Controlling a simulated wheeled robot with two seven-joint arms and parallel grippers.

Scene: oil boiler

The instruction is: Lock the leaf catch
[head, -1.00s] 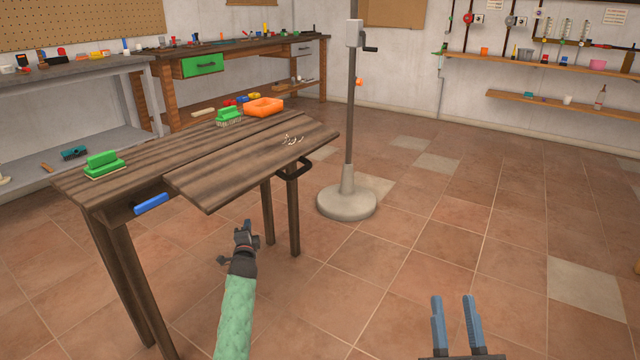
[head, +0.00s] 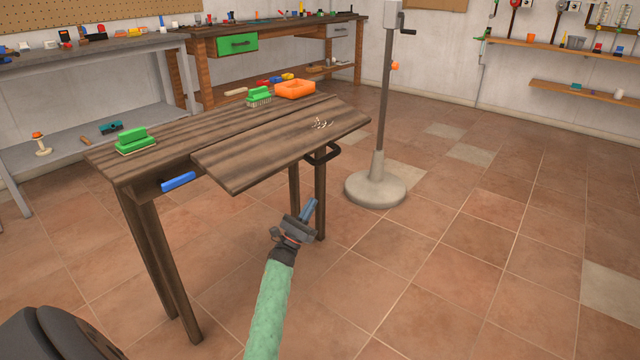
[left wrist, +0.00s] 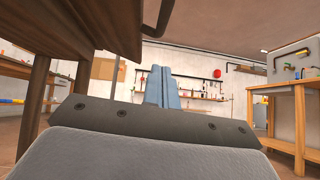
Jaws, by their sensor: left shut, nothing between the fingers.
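The wooden table (head: 165,154) has a raised leaf (head: 270,157) on its near right side. A black looped bracket (head: 322,153) hangs under the leaf's far right end; I cannot tell whether it is the leaf catch or whether it is locked. A blue bar (head: 178,181) shows under the table's near end. My left gripper (head: 309,208) is shut and empty, below the leaf and apart from it. In the left wrist view its blue fingers (left wrist: 162,91) are together, with a dark bracket (left wrist: 157,18) above them. My right gripper is out of view.
A crank stand (head: 376,188) stands behind. Table legs (head: 320,195) are close by; the floor at right is clear.

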